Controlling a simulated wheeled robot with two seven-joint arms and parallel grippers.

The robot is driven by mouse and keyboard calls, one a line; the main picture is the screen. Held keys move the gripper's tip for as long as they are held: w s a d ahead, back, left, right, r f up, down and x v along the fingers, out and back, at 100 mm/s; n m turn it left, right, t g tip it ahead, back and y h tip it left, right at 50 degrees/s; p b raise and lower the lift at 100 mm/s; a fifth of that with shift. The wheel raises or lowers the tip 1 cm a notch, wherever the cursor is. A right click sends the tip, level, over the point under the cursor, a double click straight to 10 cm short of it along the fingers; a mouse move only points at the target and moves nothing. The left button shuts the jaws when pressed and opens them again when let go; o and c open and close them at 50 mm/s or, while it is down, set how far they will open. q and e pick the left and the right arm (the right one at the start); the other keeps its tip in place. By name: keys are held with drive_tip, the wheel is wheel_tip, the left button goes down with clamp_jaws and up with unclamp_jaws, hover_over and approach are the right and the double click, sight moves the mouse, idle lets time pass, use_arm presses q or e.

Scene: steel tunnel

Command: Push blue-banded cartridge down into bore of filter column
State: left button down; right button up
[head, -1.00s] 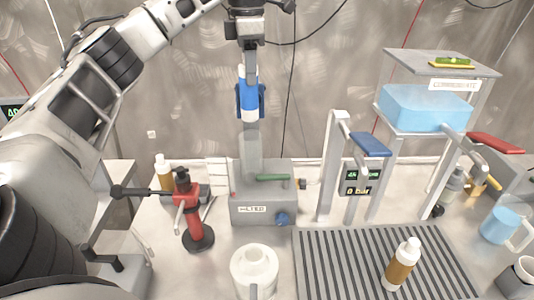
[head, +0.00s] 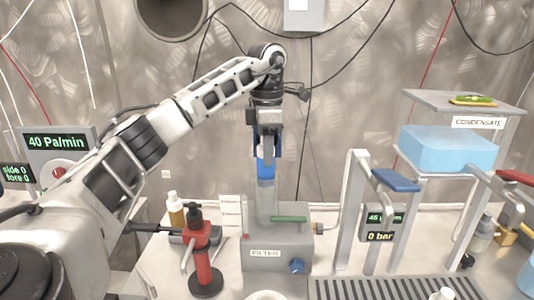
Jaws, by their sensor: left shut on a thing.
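The blue-banded cartridge (head: 266,168) is upright in the head view, with its bright blue band at the mouth of the filter column (head: 267,200). The column is a clear, upright tube on a grey block labelled FILTER (head: 292,249). My left gripper (head: 267,152) points straight down from above and is shut on the cartridge, in line with the column. The fingers partly cover the cartridge's upper part. How deep its lower end sits in the bore is hard to tell. My right gripper is not in view.
A red pump with a black top (head: 203,262) and an amber bottle (head: 176,212) stand left of the filter block. A green-handled lever (head: 289,219) lies on the block. A blue-handled stand (head: 396,181) and a blue tank (head: 447,148) are to the right.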

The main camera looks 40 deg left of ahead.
use_arm(q)
drive_tip(key=c, duration=1.2)
unclamp_jaws()
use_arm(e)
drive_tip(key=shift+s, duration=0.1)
use_arm(q)
drive_tip(key=shift+r, duration=0.1)
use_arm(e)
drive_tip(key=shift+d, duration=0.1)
use_arm(q)
wheel_tip(320, 180, up, 11)
drive_tip(key=p, duration=0.4)
drive_tip(key=shift+r, duration=0.5)
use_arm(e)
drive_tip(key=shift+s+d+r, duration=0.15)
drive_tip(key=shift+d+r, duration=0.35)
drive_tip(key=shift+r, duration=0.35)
use_arm(q)
drive_tip(key=shift+f, duration=0.1)
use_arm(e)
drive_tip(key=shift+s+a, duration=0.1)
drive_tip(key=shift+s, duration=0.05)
